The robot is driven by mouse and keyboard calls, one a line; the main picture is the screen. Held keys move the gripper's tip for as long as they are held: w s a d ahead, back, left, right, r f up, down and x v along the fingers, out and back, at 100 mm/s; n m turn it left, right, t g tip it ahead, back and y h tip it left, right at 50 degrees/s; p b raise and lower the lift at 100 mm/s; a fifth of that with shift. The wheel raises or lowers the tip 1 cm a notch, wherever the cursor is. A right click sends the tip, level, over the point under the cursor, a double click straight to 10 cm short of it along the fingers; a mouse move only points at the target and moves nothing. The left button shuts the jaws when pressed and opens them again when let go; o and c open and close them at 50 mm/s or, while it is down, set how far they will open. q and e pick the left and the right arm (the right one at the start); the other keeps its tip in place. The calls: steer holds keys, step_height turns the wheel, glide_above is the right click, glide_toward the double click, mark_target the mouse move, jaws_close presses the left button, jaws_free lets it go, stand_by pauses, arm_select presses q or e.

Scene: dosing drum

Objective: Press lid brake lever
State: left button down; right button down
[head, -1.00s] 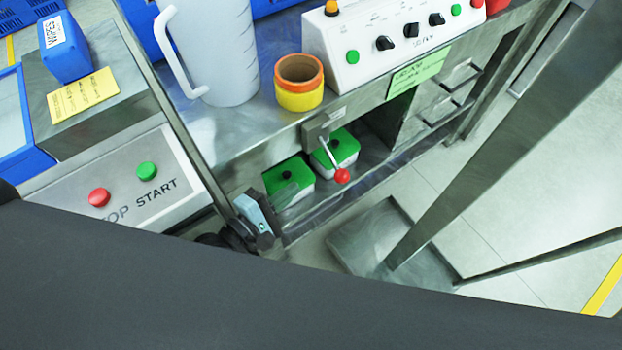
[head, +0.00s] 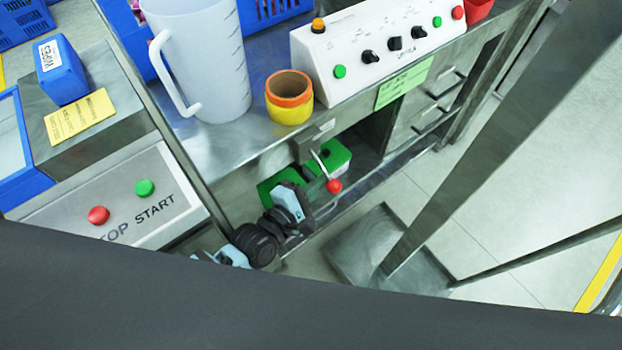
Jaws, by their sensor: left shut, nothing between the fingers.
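The lid brake lever is a thin pale rod with a red ball knob (head: 334,186). It hangs from a grey bracket on the bench's front edge and slants down to the right. My left gripper (head: 314,198) is shut and empty. Its dark fingers are just left of and slightly below the red knob; whether they touch it I cannot tell. The gripper hides part of the green-lidded boxes on the shelf behind. My right gripper is not in view.
A yellow-orange cup (head: 290,98), a white jug (head: 205,60) and a white control box (head: 375,50) stand on the bench above the lever. Green-lidded boxes (head: 335,156) sit on the shelf behind it. A metal post and foot plate (head: 390,245) stand at the lower right.

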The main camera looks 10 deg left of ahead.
arm_select(q)
steer(key=shift+s+d+r, duration=0.1)
steer(key=shift+s+d, duration=0.05)
steer(key=shift+s, duration=0.05)
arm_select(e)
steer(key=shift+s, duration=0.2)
arm_select(q)
steer(key=shift+r, duration=0.1)
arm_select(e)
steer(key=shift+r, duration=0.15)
